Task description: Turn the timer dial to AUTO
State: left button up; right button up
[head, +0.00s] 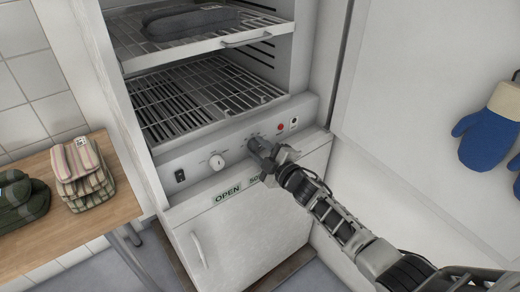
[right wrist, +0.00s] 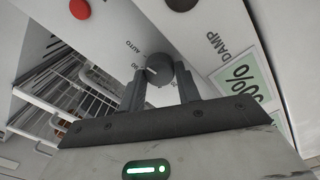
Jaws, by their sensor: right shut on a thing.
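The timer dial (right wrist: 158,68) is a small dark round knob on the cabinet's grey control panel (head: 205,148). My right gripper (right wrist: 160,82) is shut on it, with one finger on each side. In the right wrist view the dial's white mark points left, near the printed 90. The AUTO label (right wrist: 134,47) is printed just above the 90. In the head view my right gripper (head: 262,150) reaches the panel from the lower right and hides most of the dial. My left gripper is not in view.
The panel also has a white knob (head: 217,161), a black switch (head: 180,175) and a red button (head: 281,127). Open wire shelves (head: 205,95) are above. A wooden table (head: 95,222) with folded cloths (head: 82,172) is at left. Blue mitts (head: 488,135) hang at right.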

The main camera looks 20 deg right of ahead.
jog(key=o, duration=0.9)
jog(key=shift+c, duration=0.2)
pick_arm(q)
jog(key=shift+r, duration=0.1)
pick_arm(e)
jog(key=shift+o, duration=0.6)
jog(key=shift+f, duration=0.1)
jog(key=shift+s, duration=0.15)
